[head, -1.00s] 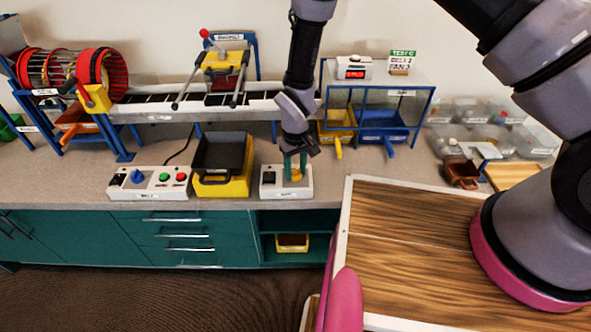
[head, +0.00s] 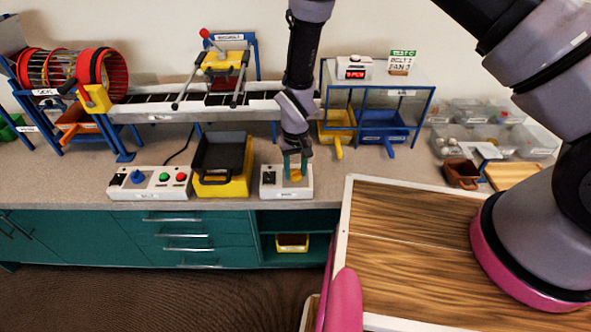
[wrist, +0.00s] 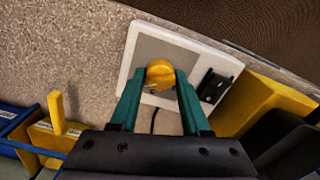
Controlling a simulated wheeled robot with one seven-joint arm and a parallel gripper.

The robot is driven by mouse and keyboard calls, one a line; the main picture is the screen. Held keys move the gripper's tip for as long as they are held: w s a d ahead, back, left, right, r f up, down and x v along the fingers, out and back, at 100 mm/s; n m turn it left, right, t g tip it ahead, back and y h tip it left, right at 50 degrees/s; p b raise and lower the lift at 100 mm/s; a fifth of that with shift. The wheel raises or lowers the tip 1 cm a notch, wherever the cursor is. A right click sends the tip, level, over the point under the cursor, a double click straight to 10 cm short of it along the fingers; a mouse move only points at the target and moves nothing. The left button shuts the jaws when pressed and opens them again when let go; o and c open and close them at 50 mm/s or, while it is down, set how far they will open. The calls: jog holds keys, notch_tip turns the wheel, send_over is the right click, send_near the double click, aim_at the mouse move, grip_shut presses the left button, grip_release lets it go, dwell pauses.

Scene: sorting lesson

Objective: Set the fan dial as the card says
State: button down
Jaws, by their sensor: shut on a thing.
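The fan dial is a round yellow knob (wrist: 160,74) on a white control box (head: 268,190) with a grey top plate and a black switch (wrist: 213,87). My gripper (wrist: 158,84) points down over the box, its two green fingers shut on the yellow knob from both sides. In the head view the knob (head: 295,175) is partly hidden by the fingers. The card (head: 401,62) stands on the clear case at the back right. Its small print seems to read "BELT 2" and "FAN 3", with a green heading.
A yellow bin with a black tray (head: 222,165) stands just left of the box. Another white box with a blue knob (head: 137,176) and green and red buttons is farther left. Blue and yellow bins (head: 382,126) stand behind. A wooden-topped surface (head: 400,225) is at the front right.

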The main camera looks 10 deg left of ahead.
aim_at(296, 170)
jog(key=shift+c, duration=1.9)
grip_release()
notch_tip(296, 170, up, 11)
jog(key=shift+f, duration=0.1)
